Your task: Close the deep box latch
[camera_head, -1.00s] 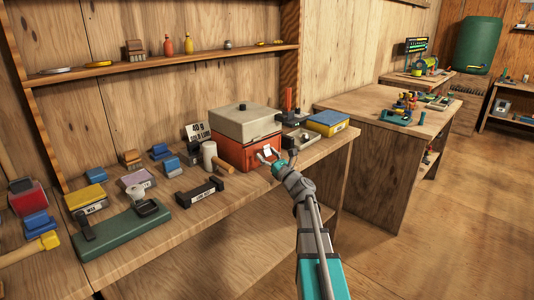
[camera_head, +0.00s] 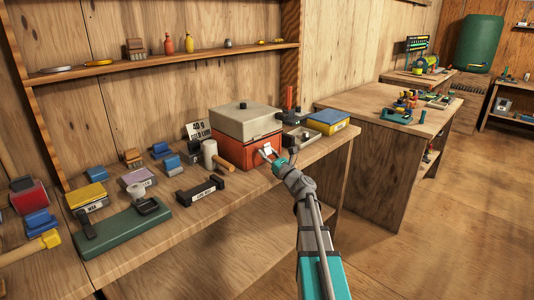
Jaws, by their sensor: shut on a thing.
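The deep box has an orange-red body (camera_head: 232,155) and a thick grey lid (camera_head: 245,120) with a dark knob. It stands on the bench, and the lid sits on the body. A small white latch (camera_head: 266,148) shows on its front face, toward the right. My gripper (camera_head: 268,153) is at the box front, shut on the latch. The fingers partly cover the latch, and its exact angle is too small to tell.
A wooden mallet (camera_head: 209,154) and a black labelled holder (camera_head: 200,192) stand left of the box. A blue-topped yellow box (camera_head: 328,122) and a small grey tray (camera_head: 303,139) are on the right. The bench front has bare room.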

